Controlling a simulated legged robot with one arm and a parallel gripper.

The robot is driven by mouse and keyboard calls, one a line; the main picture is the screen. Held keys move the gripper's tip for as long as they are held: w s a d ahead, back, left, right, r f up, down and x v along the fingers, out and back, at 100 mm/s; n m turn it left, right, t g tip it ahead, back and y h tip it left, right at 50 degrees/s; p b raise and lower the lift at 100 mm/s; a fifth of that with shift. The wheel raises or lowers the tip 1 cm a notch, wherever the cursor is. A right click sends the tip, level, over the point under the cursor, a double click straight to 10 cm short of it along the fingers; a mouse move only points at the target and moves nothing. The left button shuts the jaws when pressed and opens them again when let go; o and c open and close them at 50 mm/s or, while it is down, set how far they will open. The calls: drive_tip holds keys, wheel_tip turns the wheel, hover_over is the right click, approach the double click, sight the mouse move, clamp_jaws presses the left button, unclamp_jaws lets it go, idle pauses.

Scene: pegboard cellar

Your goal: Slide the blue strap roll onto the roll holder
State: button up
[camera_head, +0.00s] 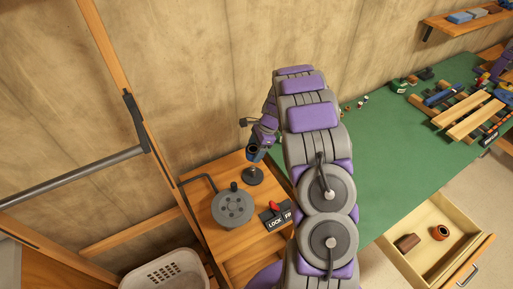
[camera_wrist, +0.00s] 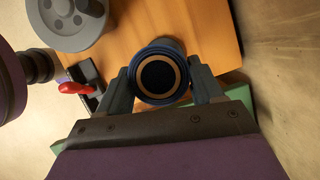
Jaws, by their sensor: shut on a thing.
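My gripper (camera_head: 263,136) is shut on the blue strap roll (camera_head: 257,152), above the left side of the wooden surface. In the wrist view the roll (camera_wrist: 160,45) sits between both fingers, seen end-on, with a tan core ring around a dark centre. A dark round base (camera_head: 253,176), which looks like the roll holder, stands just below the roll in the head view. The roll hides its upper part. I cannot tell whether the roll touches it or whether a post is inside the core.
A grey round reel (camera_head: 232,208) and a red lever (camera_head: 274,206) on a lock plate stand close by. A bent dark rail (camera_head: 198,178) edges the wooden top. A green mat (camera_head: 385,150) lies to the right, and an open drawer (camera_head: 420,267) holds two brown rolls.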

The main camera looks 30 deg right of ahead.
sight(253, 166)
drive_tip(key=shift+a+f, duration=0.2)
drive_tip(key=shift+a, duration=0.55)
drive_tip(key=shift+f+b, duration=0.25)
drive_tip(key=shift+b, duration=0.1)
drive_tip(key=shift+f, duration=0.3)
drive_tip(key=f, duration=0.1)
drive_tip(key=f+b, duration=0.2)
drive_tip(key=f, duration=0.1)
drive_tip(key=shift+d, duration=0.3)
drive_tip(key=shift+a+f, duration=0.2)
drive_tip(key=shift+f, duration=0.4)
drive_tip(key=shift+s+f, duration=0.1)
drive_tip(key=shift+f, duration=0.2)
drive_tip(key=shift+c, duration=0.4)
drive_tip(key=shift+d+f, duration=0.35)
drive_tip(key=shift+f, duration=0.2)
drive_tip(key=shift+d+f, duration=0.3)
drive_tip(key=shift+f, duration=0.25)
drive_tip(key=shift+a+f, duration=0.1)
drive_tip(key=shift+a, duration=0.3)
drive_tip(key=shift+d, duration=0.1)
